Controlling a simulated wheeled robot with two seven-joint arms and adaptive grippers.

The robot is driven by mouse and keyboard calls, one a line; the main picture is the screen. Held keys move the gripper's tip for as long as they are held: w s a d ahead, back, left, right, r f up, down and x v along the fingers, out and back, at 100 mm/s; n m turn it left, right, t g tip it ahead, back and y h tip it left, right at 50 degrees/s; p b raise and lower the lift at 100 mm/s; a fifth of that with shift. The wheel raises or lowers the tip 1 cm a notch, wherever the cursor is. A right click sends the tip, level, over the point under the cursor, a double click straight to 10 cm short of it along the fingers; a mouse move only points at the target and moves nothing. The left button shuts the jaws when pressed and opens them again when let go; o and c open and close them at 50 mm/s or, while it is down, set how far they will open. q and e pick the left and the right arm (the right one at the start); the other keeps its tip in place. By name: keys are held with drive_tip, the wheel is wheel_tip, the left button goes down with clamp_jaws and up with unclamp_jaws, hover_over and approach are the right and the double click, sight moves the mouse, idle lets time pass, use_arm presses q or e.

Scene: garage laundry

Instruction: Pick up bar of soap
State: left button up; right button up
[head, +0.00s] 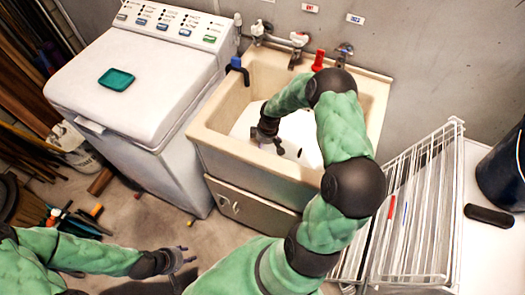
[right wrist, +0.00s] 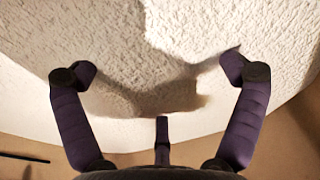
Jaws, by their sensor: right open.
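My right gripper (head: 272,140) is down inside the utility sink (head: 202,128), above a white surface (head: 308,150). In the right wrist view its purple fingers (right wrist: 160,75) are spread wide, with nothing held between them. Below them is rough white material with a curved edge and a brownish shadowed patch; I cannot tell a separate bar of soap there. A flat teal object (head: 116,79) with a raised rim lies on the washing machine lid; I cannot tell if it is soap or a dish. My left gripper (head: 180,259) is low over the floor, its fingers too small to judge.
The washing machine (head: 165,75) stands left of the sink. Faucets (head: 298,40) and a red bottle (head: 318,60) are at the sink's back. A white wire rack (head: 425,215) is at right, near a dark bin (head: 503,165). Tools (head: 75,218) lie on the floor at left.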

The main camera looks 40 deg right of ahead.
drive_tip(key=shift+r, duration=0.1)
drive_tip(key=shift+c, duration=0.3)
drive_tip(key=c, duration=1.4)
drive_tip(key=shift+o, duration=0.2)
